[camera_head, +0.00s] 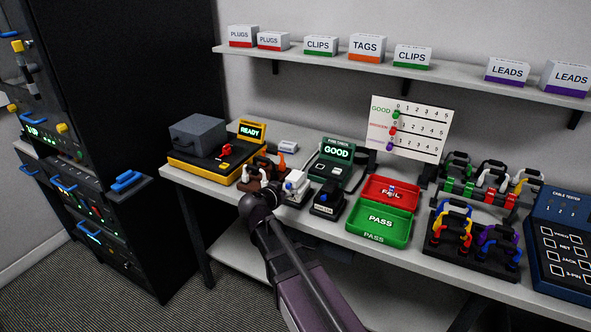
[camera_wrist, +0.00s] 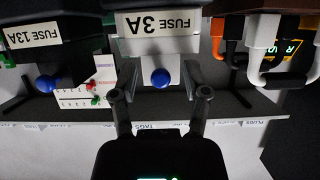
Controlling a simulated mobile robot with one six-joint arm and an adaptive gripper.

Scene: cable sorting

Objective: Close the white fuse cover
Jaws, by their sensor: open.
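The white fuse cover (camera_head: 297,178) is on the workbench, left of a black fuse unit (camera_head: 328,196). In the wrist view the white fuse cover (camera_wrist: 178,45) appears inverted at the top centre, with a "FUSE 3A" label and a blue knob (camera_wrist: 161,77) below it. I cannot tell how far the cover is raised. My gripper (camera_wrist: 162,95) is open and empty, its two fingers either side of the knob in the picture, with no clear contact. In the head view my gripper (camera_head: 258,202) is at the bench's front edge, just left of the white cover; its fingers are hard to make out.
A brown unit (camera_head: 262,172) with white and orange handles stands close on the left. The black unit is close on the right, labelled "FUSE 13A" in the wrist view (camera_wrist: 35,35). Red and green trays (camera_head: 381,222) lie further right. A shelf (camera_head: 400,68) runs above.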

